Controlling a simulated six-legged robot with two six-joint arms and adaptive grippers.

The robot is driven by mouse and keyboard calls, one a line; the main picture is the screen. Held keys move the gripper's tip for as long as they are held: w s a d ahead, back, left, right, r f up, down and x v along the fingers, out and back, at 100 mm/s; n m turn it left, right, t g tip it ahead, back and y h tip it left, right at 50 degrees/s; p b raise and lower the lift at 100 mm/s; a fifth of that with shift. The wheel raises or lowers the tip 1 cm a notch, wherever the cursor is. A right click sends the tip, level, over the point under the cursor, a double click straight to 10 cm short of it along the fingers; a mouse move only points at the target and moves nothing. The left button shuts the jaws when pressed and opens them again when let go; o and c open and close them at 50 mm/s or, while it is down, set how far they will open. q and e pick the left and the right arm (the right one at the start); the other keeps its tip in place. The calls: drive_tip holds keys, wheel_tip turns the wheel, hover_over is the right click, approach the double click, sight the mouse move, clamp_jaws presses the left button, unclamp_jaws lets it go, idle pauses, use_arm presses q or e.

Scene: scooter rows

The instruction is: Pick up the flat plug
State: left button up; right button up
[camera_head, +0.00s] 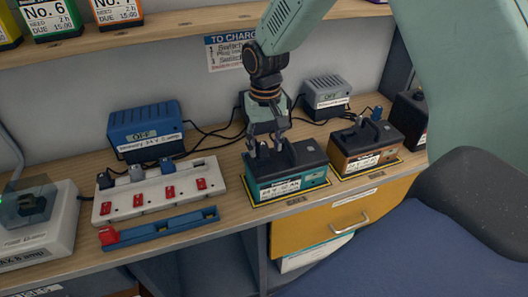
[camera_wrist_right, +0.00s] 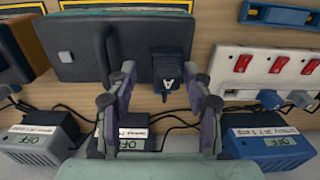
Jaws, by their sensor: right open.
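A dark plug with a white letter A (camera_wrist_right: 168,84) sits at the edge of the teal battery in the right wrist view; I cannot tell for sure that it is the flat plug. My right gripper (camera_head: 267,146) is open above the back of the teal battery (camera_head: 290,183). In the right wrist view its fingertips (camera_wrist_right: 163,82) are apart, with the lettered plug between them, nearer the right finger. I cannot tell whether they touch it. Other plugs (camera_head: 137,173) stand along the white power strip (camera_head: 155,208). My left gripper is not in view.
A blue charger (camera_head: 145,120) and a grey charger (camera_head: 325,88) stand at the back with loose black cables. An orange battery (camera_head: 368,150) is to the right. A blue rail (camera_head: 170,225) lies in front. A shelf (camera_head: 180,27) runs above.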

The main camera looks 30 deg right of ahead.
drive_tip(key=shift+s+a+f, duration=0.1)
drive_tip(key=shift+a+f, duration=0.15)
drive_tip(key=shift+a, duration=0.05)
drive_tip(key=shift+s+a+r, duration=0.2)
drive_tip(key=shift+a, duration=0.25)
drive_tip(key=shift+w+d+f, duration=0.2)
drive_tip(key=shift+d+f, duration=0.1)
drive_tip(key=shift+d, duration=0.3)
drive_tip(key=c, duration=0.3)
drive_tip(key=shift+w, duration=0.1)
drive_tip(key=shift+c, duration=0.6)
drive_tip(key=shift+s+a+r, duration=0.2)
drive_tip(key=shift+a+r, duration=0.05)
drive_tip(key=shift+a, duration=0.2)
drive_tip(key=c, duration=0.5)
drive_tip(key=shift+c, duration=0.5)
drive_tip(key=shift+w+d+f, duration=0.1)
drive_tip(key=shift+d+f, duration=0.05)
drive_tip(key=shift+d, duration=0.15)
clamp_jaws()
drive_tip(key=shift+a, duration=0.1)
